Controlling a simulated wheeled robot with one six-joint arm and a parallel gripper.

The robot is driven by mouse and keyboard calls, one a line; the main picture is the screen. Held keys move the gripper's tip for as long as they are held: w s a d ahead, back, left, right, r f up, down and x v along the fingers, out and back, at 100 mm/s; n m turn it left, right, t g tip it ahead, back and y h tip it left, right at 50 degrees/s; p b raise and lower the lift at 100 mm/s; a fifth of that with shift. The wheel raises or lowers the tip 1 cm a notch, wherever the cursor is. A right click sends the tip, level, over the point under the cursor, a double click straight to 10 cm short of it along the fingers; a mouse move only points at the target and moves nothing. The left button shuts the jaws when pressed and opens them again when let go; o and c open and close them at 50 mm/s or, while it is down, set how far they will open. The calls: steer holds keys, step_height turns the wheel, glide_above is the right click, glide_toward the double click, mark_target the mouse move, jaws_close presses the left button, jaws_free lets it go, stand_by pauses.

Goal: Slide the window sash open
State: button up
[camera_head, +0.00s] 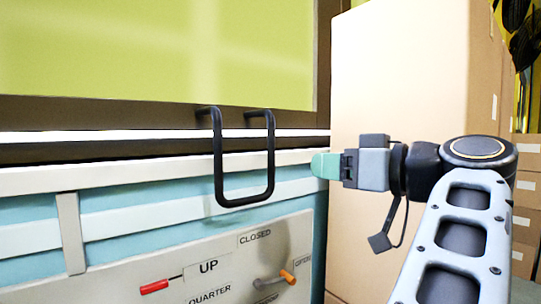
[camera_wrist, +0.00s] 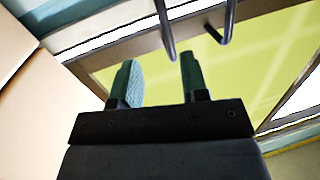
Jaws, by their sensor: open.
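The window sash has a dark frame (camera_head: 100,112) around a yellow-green pane (camera_head: 150,50). A black U-shaped handle (camera_head: 219,165) hangs from the lower rail of the sash. It also shows at the top of the wrist view (camera_wrist: 166,32). My gripper (camera_head: 318,165) is to the right of the handle in the head view, apart from it. In the wrist view its two green fingers (camera_wrist: 160,78) are spread with nothing between them, and the handle lies beyond the fingertips. The gap between the fingers is hidden in the head view.
A white sill (camera_head: 120,177) runs below the sash. Under it is a panel (camera_head: 225,270) with labels reading CLOSED, UP and QUARTER, plus a red-tipped and an orange-tipped lever. Large cardboard-coloured boxes (camera_head: 400,70) stand close behind my gripper at the right.

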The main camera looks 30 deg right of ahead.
mark_target(274, 151)
steer(key=shift+n, duration=0.4)
steer(key=p+x, duration=0.1)
steer(key=x, duration=0.3)
steer(key=r+p+x, duration=0.1)
steer(key=p+x, duration=0.1)
steer(key=x, duration=0.2)
steer(key=r+p+x, duration=0.1)
steer(key=x, duration=0.4)
steer(key=shift+s+a+p, duration=0.1)
steer(key=shift+a+p, duration=0.1)
steer(key=shift+p, duration=0.2)
steer(key=shift+c, duration=0.5)
jaws_close()
